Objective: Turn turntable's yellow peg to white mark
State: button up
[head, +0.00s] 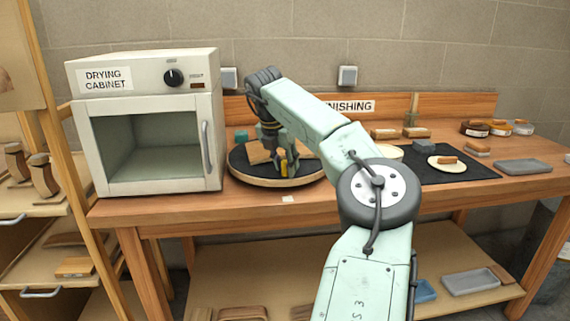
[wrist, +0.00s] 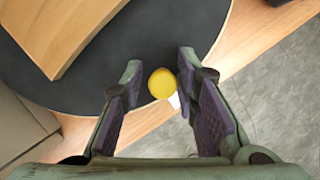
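In the wrist view, the peg's round top (wrist: 160,84) is between the spread fingers of my gripper (wrist: 160,72). A gap shows on the left finger's side; the right finger is closer, and contact is unclear. The white mark (head: 288,199) lies on the bench just off the turntable's front rim. In the wrist view, the mark (wrist: 174,101) shows partly, right beside the peg top.
A wooden piece (wrist: 62,32) and a teal block (head: 241,136) are on the turntable. The drying cabinet (head: 150,190) stands close on the left. The bench front is clear.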

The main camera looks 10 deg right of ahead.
jog(key=v, duration=1.2)
